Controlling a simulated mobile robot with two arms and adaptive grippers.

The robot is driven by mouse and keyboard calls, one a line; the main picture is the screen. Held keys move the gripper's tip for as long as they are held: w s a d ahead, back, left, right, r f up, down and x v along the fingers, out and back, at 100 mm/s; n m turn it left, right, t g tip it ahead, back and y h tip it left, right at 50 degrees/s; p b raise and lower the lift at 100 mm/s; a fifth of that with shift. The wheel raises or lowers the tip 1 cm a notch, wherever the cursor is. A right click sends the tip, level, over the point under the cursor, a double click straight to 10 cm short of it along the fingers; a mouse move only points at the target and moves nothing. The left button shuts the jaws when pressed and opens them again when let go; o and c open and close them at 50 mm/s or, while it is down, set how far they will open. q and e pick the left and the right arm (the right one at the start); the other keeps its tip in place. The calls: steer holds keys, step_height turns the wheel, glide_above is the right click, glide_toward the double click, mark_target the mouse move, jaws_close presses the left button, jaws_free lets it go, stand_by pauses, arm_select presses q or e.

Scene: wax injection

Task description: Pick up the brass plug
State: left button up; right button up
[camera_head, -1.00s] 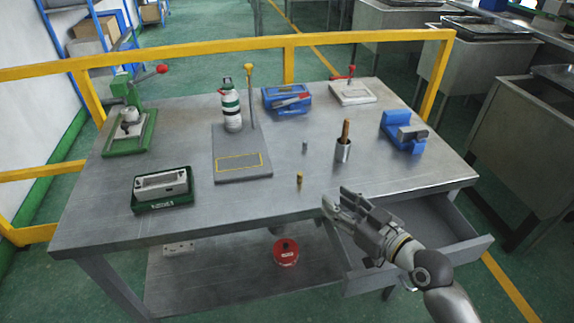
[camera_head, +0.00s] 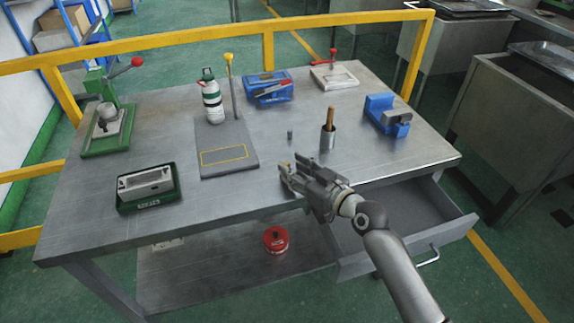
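The brass plug is not clearly visible. The spot near the table's front edge where it stood is now covered by the fingers of my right gripper (camera_head: 288,164), so it is hidden at or between the fingertips. My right gripper reaches in low over the worktable (camera_head: 240,195) from the front right. Its two fingers look spread apart, pointing left and slightly away. I cannot tell whether they touch the plug. My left gripper is not in view.
A small grey plug (camera_head: 290,134) stands just behind my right gripper. A metal cup (camera_head: 328,140) with a brown handle stands behind it to the right, near a blue vise (camera_head: 386,116). A grey plate (camera_head: 226,171) lies to the left. An open drawer (camera_head: 447,235) juts out below right.

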steer(key=shift+x, duration=1.05)
jaws_close()
